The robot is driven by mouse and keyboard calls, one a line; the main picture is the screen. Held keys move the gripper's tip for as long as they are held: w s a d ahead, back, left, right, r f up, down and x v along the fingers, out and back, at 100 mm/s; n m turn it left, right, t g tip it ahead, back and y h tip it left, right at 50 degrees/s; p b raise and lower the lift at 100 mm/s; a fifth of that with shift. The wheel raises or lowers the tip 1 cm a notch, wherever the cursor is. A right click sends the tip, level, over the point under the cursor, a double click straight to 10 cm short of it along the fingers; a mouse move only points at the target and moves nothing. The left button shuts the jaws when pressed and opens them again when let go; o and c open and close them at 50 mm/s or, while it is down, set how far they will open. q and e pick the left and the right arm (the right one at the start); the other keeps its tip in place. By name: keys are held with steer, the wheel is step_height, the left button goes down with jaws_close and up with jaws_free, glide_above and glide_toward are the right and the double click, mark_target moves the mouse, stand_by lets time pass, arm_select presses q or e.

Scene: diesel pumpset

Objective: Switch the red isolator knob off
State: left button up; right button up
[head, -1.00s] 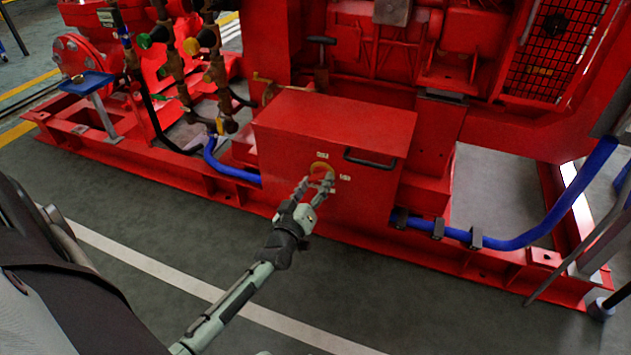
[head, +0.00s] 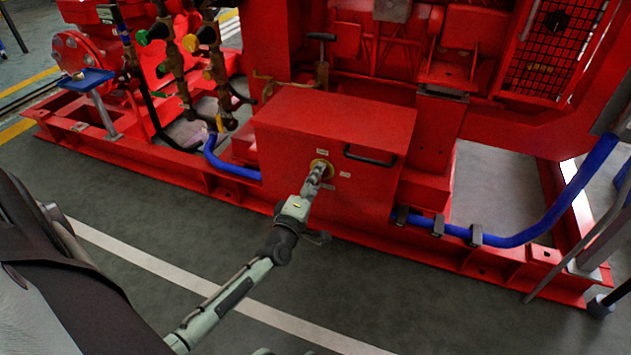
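The red isolator knob is hidden behind my fingers at this plate. My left gripper (head: 317,172) reaches up from the lower left, with its fingertips at the plate. The fingers are seen almost edge-on, one in front of the other, so their gap and their hold on the knob do not show. Small white labels (head: 345,174) sit around the plate, too small to read. My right gripper is not in view.
A black handle (head: 370,157) is on the box front, right of the plate. Blue hoses (head: 510,243) run along the skid. Valves and brass pipes (head: 215,75) stand at the upper left. The grey floor (head: 140,225) before the skid is clear.

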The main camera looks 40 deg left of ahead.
arm_select(q)
steer(key=shift+n, duration=0.6)
steer(key=o, duration=1.1)
steer(key=shift+o, duration=0.2)
steer(key=shift+s, duration=0.1)
steer(key=v, duration=1.1)
steer(key=shift+s, duration=0.4)
